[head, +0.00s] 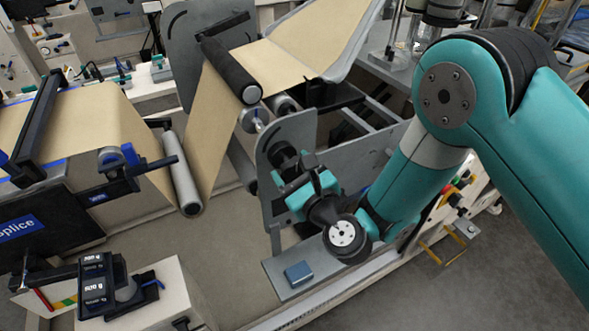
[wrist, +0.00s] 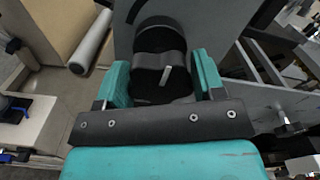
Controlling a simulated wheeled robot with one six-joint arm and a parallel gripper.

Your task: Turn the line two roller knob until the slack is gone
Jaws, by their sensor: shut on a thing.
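My gripper (head: 292,172) is at the upright grey side plate (head: 302,134) in the head view. In the wrist view, its two teal fingers (wrist: 163,80) stand on either side of a black lobed knob (wrist: 150,85) with a pale pointer mark, shut on it. The pointer stands nearly upright, leaning slightly right. In the head view the knob (head: 283,153) is partly hidden by the gripper. The brown kraft web (head: 208,125) runs from the black upper roller (head: 232,72) down towards the grey lower roller (head: 182,178).
A splice table (head: 20,228) with a black clamp bar stands at the left. A white box with black weights (head: 93,285) is at the lower left. A small blue block (head: 299,273) lies on a grey plate below my gripper. Open floor shows at the lower right.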

